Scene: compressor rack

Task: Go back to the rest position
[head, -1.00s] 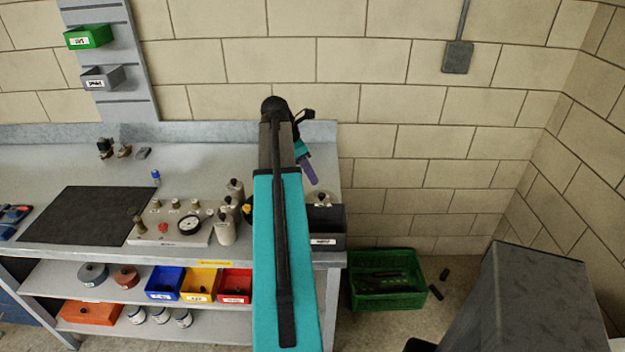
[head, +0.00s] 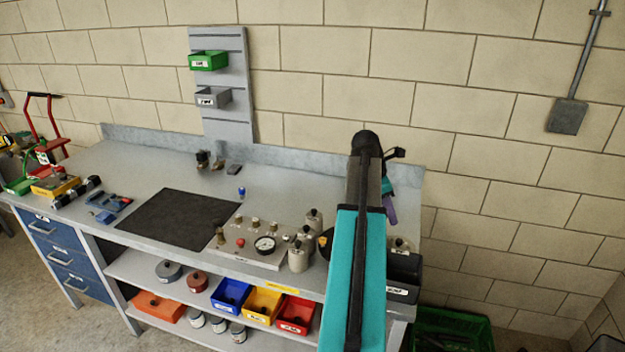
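My arm, teal and black, reaches forward from the bottom edge of the head view, over the right end of the grey workbench (head: 140,160). Its black far end stands in front of the bench's back edge. My gripper is hidden behind the arm; only a small teal part and a purple part show to the right of the arm's end. I cannot see fingertips or whether anything is held.
A gauge panel (head: 243,252), several grey canisters (head: 298,258) and a black bin (head: 402,294) crowd the bench around my arm. A black mat (head: 178,219) lies left. A green crate (head: 470,325) stands on the floor at right. The wall is behind.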

